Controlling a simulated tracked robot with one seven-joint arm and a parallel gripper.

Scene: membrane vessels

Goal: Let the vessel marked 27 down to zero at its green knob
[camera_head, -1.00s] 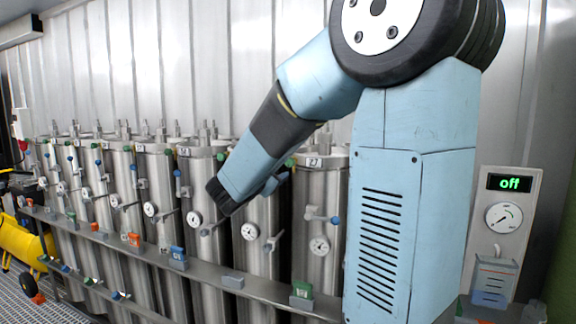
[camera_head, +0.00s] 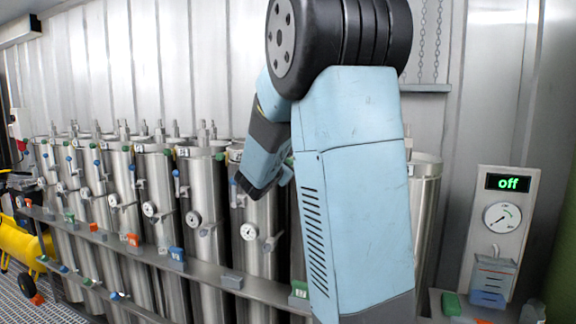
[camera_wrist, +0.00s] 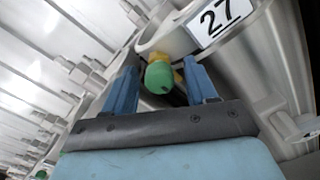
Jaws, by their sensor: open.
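The label 27 (camera_wrist: 219,17) sits on the metal top of a vessel in the wrist view. Beside it is the green knob (camera_wrist: 158,77), with a yellow part behind it. My gripper (camera_wrist: 160,67) is open, with one blue finger on each side of the knob. In the head view my arm covers part of the vessel row, and I cannot make out the number 27 or the fingers there.
Steel vessels (camera_head: 204,225) with gauges and small levers stand in a row behind a metal rail (camera_head: 215,272). A panel reading "off" (camera_head: 508,183) with a dial stands at the right. A yellow machine (camera_head: 20,240) is at the far left.

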